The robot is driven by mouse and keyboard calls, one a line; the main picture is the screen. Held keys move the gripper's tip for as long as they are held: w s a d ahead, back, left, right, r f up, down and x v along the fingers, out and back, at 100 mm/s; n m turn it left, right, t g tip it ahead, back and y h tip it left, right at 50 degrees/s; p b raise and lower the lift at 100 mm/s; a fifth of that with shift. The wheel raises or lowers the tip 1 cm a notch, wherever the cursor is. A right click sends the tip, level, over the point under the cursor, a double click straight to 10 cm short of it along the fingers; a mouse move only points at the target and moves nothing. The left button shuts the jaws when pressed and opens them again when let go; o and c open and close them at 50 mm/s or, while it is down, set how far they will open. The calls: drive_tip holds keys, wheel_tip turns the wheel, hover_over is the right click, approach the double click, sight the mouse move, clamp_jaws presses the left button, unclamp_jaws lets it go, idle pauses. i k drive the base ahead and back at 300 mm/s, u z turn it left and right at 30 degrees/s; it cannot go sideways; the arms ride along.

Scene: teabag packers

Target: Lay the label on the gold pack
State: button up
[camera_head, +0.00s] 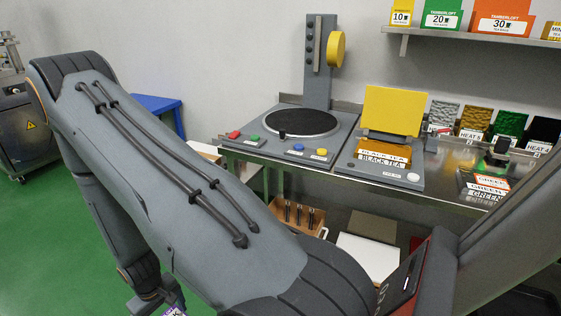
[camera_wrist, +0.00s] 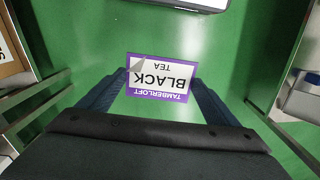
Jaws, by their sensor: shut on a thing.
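The label (camera_wrist: 160,78), a white card with a purple border reading "TAMBERLOFT BLACK TEA", is between the fingers of my gripper (camera_wrist: 158,84) in the wrist view. It appears upside down there, with a pale folded-looking corner at its upper left. My gripper is shut on it, over green floor. In the head view, my gripper (camera_head: 158,298) is low at the bottom edge, mostly cut off, with a bit of the label (camera_head: 174,312) showing. A gold pack (camera_head: 384,149) with "BLACK TEA" lettering lies on the grey station under the raised yellow plate, well away from my gripper.
The steel bench (camera_head: 330,184) carries a grey station with a black round plate (camera_head: 302,122) and coloured buttons. A shelf (camera_head: 480,40) holds boxes above. A wooden holder (camera_head: 297,217) sits below the bench.

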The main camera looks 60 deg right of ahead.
sight(383, 148)
drive_tip(key=z, duration=1.6)
